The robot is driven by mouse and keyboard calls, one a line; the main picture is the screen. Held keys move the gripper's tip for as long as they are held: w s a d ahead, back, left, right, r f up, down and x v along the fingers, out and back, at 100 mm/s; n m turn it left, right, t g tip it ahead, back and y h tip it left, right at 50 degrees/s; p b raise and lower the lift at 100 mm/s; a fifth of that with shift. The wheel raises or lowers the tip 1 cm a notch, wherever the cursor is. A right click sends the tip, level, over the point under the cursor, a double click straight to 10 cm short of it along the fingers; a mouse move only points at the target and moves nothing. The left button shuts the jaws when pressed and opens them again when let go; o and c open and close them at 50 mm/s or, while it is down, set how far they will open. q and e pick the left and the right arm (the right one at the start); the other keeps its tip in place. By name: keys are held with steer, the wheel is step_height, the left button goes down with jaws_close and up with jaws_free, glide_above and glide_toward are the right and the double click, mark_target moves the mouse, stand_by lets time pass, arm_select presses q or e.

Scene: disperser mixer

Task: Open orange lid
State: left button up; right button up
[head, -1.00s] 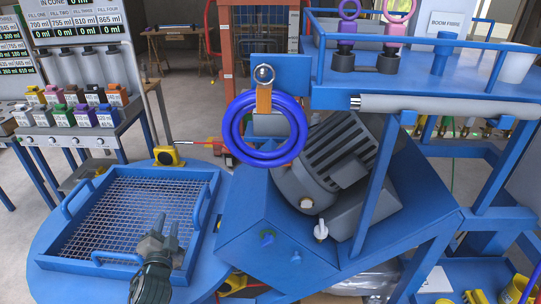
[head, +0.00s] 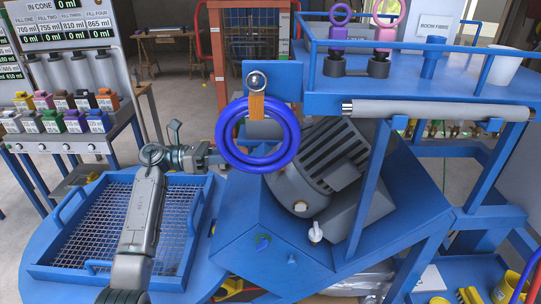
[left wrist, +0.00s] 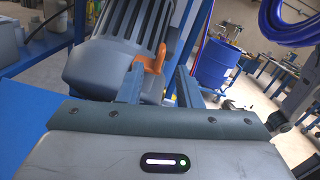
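In the left wrist view an orange curved piece (left wrist: 151,57), perhaps the orange lid, shows beside the grey motor housing (left wrist: 105,55), beyond my fingers. I cannot clearly pick it out in the head view, where the blue hose coil (head: 230,148) covers that area. My left gripper (head: 218,161) points right, at the coil's left edge, in front of the motor (head: 325,155). Its fingers (left wrist: 160,87) stand apart with nothing seen between them; I cannot tell how far the orange piece is from them. My right gripper is not in view.
An orange strap (head: 257,106) holds the coil on a bracket. A blue mesh tray (head: 105,222) lies under my left arm. Filling stations with coloured caps (head: 58,110) stand at left. A blue shelf (head: 440,80) with a grey tube (head: 435,108) is at upper right.

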arm_select(q)
steer(key=shift+m+g, duration=0.3)
steer(key=shift+g, duration=0.2)
steer(key=d+p, duration=0.5)
steer(key=d, duration=0.5)
steer(key=shift+r, duration=0.1)
steer(key=shift+d+p, duration=0.3)
steer(key=shift+d, duration=0.05)
steer(key=shift+f, duration=0.2)
jaws_close()
